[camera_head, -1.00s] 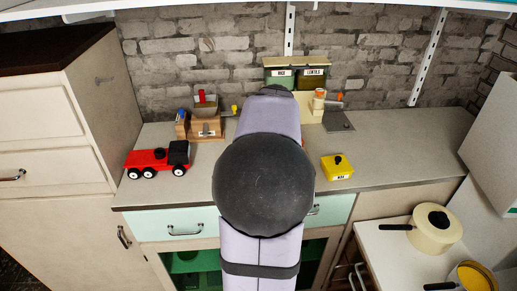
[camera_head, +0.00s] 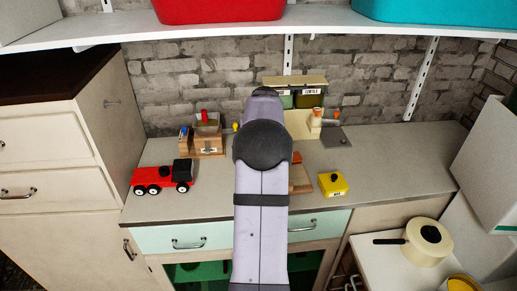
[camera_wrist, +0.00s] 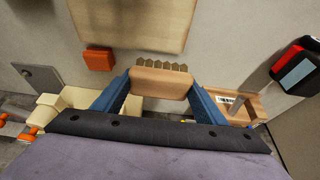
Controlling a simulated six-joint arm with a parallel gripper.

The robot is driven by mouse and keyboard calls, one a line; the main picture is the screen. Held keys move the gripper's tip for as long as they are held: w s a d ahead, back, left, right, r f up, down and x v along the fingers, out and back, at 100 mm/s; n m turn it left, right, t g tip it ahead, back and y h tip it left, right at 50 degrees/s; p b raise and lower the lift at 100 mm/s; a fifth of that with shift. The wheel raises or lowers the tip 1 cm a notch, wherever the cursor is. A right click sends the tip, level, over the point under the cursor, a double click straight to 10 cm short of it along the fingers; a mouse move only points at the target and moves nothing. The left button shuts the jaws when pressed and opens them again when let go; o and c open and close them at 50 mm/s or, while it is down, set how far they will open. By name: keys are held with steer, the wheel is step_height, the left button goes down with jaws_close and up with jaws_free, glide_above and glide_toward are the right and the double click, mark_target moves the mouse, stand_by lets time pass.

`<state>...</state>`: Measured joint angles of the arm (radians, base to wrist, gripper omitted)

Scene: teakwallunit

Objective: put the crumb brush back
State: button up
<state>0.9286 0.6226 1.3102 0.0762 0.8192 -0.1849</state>
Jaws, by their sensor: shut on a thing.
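The crumb brush (camera_wrist: 160,84) shows in the wrist view, with a pale wooden back and a row of brown bristles along its upper edge. My gripper (camera_wrist: 160,78) is shut on it, with one blue finger at each end of the wooden back. The brush appears to be held above the counter; its exact height I cannot tell. In the head view my arm hides both gripper and brush. A wooden box with a white label (camera_wrist: 236,104) lies just right of the right finger; it also shows in the head view (camera_head: 209,150), left of my arm.
On the counter, a red and black truck (camera_head: 160,177) stands left and a yellow box (camera_head: 333,185) right. A wooden board (camera_wrist: 130,20) lies flat beside an orange block (camera_wrist: 99,60). A grey plate (camera_head: 335,138) and canisters (camera_head: 308,98) are behind. A shelf (camera_head: 330,45) overhangs.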

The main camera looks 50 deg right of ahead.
steer(key=shift+w+d+f+p, duration=1.6)
steer(key=shift+w+d+p, duration=0.2)
steer(key=shift+p, duration=0.15)
step_height(320, 180, down, 2)
steer(key=shift+a+f+p, duration=0.1)
steer(key=shift+p, duration=0.75)
steer(key=shift+p+x, duration=0.65)
steer(key=shift+x, duration=0.1)
steer(key=shift+f, duration=0.1)
steer(key=shift+f, duration=0.2)
steer(key=o, duration=1)
steer(key=shift+r, duration=0.15)
